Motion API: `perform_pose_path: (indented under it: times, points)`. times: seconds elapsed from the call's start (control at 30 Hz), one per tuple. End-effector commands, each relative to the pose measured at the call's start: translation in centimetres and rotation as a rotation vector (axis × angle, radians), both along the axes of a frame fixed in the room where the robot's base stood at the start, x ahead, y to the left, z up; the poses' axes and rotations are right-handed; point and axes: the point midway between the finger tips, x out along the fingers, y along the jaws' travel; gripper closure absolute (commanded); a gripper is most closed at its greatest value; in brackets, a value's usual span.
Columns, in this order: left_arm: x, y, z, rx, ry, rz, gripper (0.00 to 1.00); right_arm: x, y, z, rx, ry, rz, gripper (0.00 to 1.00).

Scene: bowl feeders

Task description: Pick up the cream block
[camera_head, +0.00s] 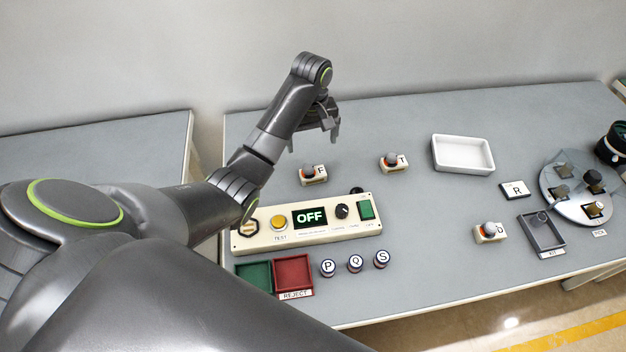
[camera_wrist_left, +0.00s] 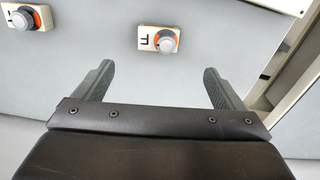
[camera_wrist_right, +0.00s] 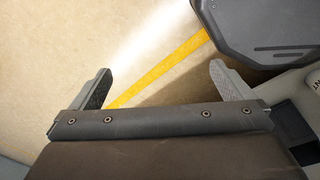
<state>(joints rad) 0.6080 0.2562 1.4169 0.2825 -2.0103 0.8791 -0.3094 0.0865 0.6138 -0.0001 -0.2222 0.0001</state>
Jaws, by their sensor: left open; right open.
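Several cream-coloured pieces are in view, and I cannot tell which one is the cream block. In the head view, cream blocks with grey-and-orange knobs lie on the table: one marked F (camera_head: 318,181), one marked T (camera_head: 400,168), and one at the right (camera_head: 482,239). My left gripper (camera_head: 333,125) is open and empty, above the table beyond the F block. In the left wrist view, the F block (camera_wrist_left: 146,36) lies ahead of the open fingers, with another knobbed block (camera_wrist_left: 14,27) at the left. My right gripper (camera_wrist_right: 160,72) is open over bare floor.
A cream control panel reading OFF (camera_head: 310,241) stands at the front, beside green (camera_head: 254,265) and red (camera_head: 294,262) trays and several lettered round pieces. A white tray (camera_head: 462,170), an R tile (camera_head: 513,196), a dark tray (camera_head: 545,248) and a round plate (camera_head: 552,177) are right.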

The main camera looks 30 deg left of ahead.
Motion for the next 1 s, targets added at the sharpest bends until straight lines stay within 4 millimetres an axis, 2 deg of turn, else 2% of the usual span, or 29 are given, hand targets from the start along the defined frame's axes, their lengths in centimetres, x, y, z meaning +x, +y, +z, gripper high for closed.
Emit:
perform_pose_path:
  times: [0.03, 0.2, 0.37, 0.73, 1.0]
  points:
    - [0.0, 0.0, -1.2, 0.0, 0.0, 0.0, 0.09, 0.5, 0.0, -1.2, 0.001, -0.007, 0.002, 0.0]
    - [0.0, 0.0, -3.1, 0.0, 0.0, 0.0, 0.09, 1.8, 0.2, -3.0, 0.003, -0.028, 0.004, 0.0]
    - [-0.1, -0.1, -5.7, -0.002, 0.004, 0.0, 0.09, 1.9, 0.7, -3.8, 0.009, -0.029, 0.003, 0.0]
    - [0.0, -0.1, -8.5, -0.001, 0.003, 0.0, 0.09, 1.1, 0.9, -2.9, 0.011, -0.018, -0.001, 0.0]
    - [0.2, -0.2, -12.1, -0.001, 0.003, 0.0, 0.09, 1.0, 0.6, -2.4, 0.006, -0.016, 0.0, 0.0]
